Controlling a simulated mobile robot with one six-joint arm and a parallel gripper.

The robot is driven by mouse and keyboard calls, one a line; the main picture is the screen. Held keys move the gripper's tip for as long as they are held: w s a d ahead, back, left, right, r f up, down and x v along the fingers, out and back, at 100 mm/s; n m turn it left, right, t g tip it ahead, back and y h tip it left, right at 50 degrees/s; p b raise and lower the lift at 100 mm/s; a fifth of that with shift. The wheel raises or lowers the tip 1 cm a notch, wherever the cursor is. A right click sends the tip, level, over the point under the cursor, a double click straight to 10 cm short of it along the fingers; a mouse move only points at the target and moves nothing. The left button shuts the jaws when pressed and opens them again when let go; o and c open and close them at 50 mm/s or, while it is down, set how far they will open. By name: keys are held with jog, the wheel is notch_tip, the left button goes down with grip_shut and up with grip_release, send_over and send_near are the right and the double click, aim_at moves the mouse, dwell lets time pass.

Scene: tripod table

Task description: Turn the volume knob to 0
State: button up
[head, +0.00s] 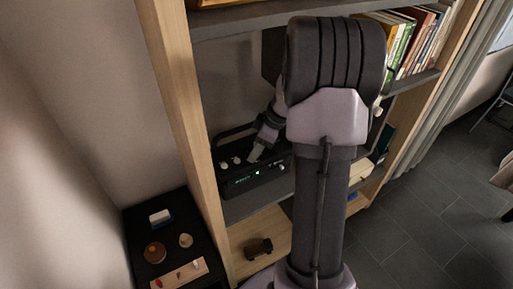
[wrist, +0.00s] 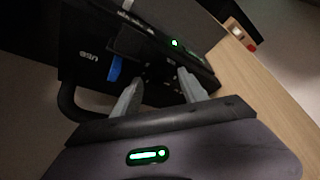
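A black radio-like device (head: 240,184) with pale knobs (head: 224,165) and a small green-lit display stands on a shelf. It also shows tilted in the wrist view (wrist: 185,50), with a USB label, a blue mark and a green light. My gripper (head: 256,155) is at the device's front, among the knobs. In the wrist view my gripper (wrist: 160,88) has two grey fingers standing apart, close to the device's face. I see no knob clearly between them; that spot is dark. Which knob is the volume knob, and its setting, I cannot read.
The wooden shelf upright (head: 185,110) is just left of the device, with a shelf board above. Books (head: 410,40) stand at upper right. A low black table (head: 135,245) with small objects is at lower left. My arm hides the middle of the shelf.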

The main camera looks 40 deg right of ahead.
aim_at(265, 158)
jog(key=p+v, duration=0.3)
jog(key=v, duration=0.4)
jog(key=shift+r+p, duration=0.25)
jog(key=shift+p, duration=0.1)
jog(key=shift+s, duration=0.15)
